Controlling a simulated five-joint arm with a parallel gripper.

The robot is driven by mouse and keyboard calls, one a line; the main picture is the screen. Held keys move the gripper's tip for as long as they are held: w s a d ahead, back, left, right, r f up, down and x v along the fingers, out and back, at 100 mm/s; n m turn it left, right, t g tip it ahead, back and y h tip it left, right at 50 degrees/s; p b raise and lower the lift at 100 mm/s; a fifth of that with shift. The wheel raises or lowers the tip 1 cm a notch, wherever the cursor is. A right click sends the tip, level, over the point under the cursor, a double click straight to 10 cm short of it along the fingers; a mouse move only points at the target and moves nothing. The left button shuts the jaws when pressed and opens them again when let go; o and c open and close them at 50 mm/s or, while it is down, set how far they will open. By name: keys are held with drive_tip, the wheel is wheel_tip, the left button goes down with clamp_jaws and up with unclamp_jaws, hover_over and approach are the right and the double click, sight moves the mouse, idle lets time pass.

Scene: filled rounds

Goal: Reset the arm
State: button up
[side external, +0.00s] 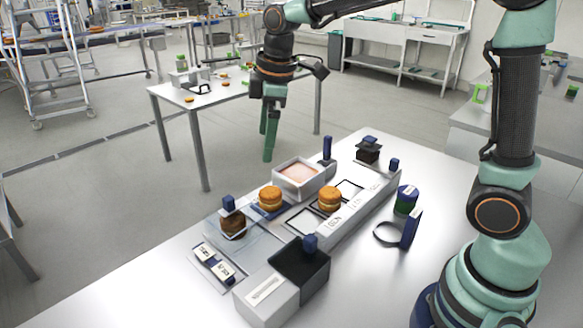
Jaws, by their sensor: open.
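My gripper (268,146) hangs with its green fingers pointing down, beyond the far left edge of the near table. It is open, with nothing seen between the fingers. It is above and apart from the things on the table. One orange filled round (270,197) sits left of the middle of the work area. A second orange filled round (330,199) sits to its right, near the labelled strip (350,215). A brown round (233,224) is at the left, by a clear sheet or cover and a blue knob. A white tray (323,181) with pinkish contents stands behind the rounds.
A grey box with a dark open bin (301,262) stands in front. A black stack (368,154), a green jar with blue lid (405,200) and a black ring with blue handle (411,229) are at the right. The table's front right is clear.

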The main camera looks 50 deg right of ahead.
drive_tip(key=s+d+m+t, duration=0.1)
drive_tip(key=s+d+m, duration=0.1)
drive_tip(key=s+m, duration=0.3)
drive_tip(key=s+d+m+t, duration=0.2)
drive_tip(key=s+m, duration=0.3)
drive_tip(key=s, duration=0.4)
drive_tip(key=shift+s+d+r+m, duration=0.3)
drive_tip(key=shift+s+d+r, duration=0.1)
drive_tip(key=shift+d, duration=0.3)
drive_tip(key=shift+c, duration=0.3)
